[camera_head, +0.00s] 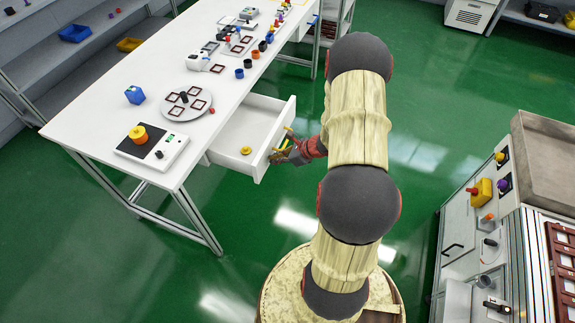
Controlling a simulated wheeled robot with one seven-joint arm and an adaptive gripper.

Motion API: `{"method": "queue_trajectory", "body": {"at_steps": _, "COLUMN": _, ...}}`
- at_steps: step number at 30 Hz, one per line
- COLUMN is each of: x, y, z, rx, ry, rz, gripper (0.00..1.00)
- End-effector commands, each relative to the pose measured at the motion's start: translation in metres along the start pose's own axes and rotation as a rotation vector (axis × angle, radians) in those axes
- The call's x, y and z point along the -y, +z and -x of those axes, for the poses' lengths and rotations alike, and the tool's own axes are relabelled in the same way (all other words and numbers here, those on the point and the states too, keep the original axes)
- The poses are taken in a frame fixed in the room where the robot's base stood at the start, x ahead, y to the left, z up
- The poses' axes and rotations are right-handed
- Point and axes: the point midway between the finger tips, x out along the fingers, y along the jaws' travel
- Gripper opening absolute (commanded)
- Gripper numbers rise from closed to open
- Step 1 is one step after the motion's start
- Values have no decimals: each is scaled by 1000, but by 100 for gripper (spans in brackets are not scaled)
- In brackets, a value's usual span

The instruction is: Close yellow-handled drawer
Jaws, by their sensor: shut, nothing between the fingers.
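The drawer (245,124) of the white table (93,124) is pulled well out and shows its white inside. A small round yellow item (246,150) lies in it. The yellow handle (287,139) is on the drawer's front face, partly hidden by my gripper. My gripper (284,152) is at that front, by the handle, with its fingers shut and nothing between them. Whether the fingers touch the handle or the drawer front I cannot tell. My arm covers the floor to the right of it.
A grey workstation (490,225) stands at the right.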

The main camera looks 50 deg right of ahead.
Motion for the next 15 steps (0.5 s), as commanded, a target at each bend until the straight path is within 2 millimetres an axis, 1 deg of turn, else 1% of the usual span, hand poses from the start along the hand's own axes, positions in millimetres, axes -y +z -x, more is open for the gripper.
{"method": "queue_trajectory", "body": {"at_steps": 1, "x": -2, "y": 10, "z": -12, "rx": 1, "ry": 4, "rz": 6, "gripper": 0}}
{"method": "queue_trajectory", "body": {"at_steps": 3, "x": -2, "y": 24, "z": -26, "rx": 2, "ry": 4, "rz": 8, "gripper": 0}}
{"method": "queue_trajectory", "body": {"at_steps": 12, "x": -2, "y": 82, "z": -84, "rx": 2, "ry": 4, "rz": 6, "gripper": 0}}
{"method": "queue_trajectory", "body": {"at_steps": 15, "x": -1, "y": 99, "z": -100, "rx": 1, "ry": 3, "rz": 4, "gripper": 0}}
